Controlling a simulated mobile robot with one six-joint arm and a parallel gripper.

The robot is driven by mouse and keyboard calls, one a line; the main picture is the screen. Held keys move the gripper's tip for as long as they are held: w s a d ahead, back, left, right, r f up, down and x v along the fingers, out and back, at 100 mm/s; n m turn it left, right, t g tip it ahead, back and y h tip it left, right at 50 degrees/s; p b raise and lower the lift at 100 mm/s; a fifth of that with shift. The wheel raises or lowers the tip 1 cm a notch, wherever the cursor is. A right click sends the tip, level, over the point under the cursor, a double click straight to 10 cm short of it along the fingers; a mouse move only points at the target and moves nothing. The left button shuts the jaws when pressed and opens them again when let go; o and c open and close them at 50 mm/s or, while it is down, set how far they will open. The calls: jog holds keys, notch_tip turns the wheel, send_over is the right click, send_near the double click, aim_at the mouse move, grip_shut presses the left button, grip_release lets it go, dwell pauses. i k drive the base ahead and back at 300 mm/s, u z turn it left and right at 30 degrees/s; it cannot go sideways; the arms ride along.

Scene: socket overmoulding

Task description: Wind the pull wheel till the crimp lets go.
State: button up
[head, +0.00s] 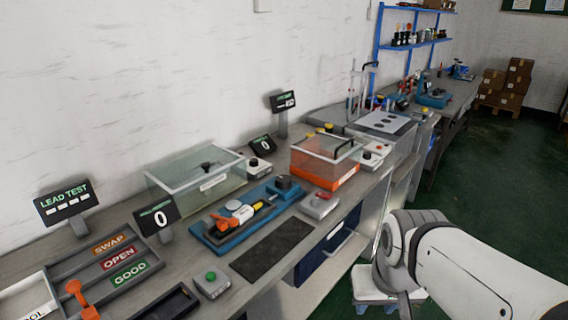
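The blue pull tester (212,243) lies on the bench at the middle of the head view. A dark round knob (284,184), which looks like the pull wheel, stands at its right end. A pale round disc (233,205) sits near its middle. An orange clamp-like part (222,224) and a yellow piece with black ends (241,213) lie along it. The crimp itself is too small to make out. The display (157,217) beside the tester reads 0. My arm comes in at the lower right, well apart from the tester, and my gripper does not show.
A glass-sided tank (196,183) stands behind the tester and an orange-based clear box (325,175) to its right. Button boxes (212,284) (319,204) and a dark mat (273,249) lie at the front. Labelled trays (122,256) are at the left. The floor at right is clear.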

aim_at(282, 181)
jog(key=i, duration=0.9)
jog(key=z, duration=0.05)
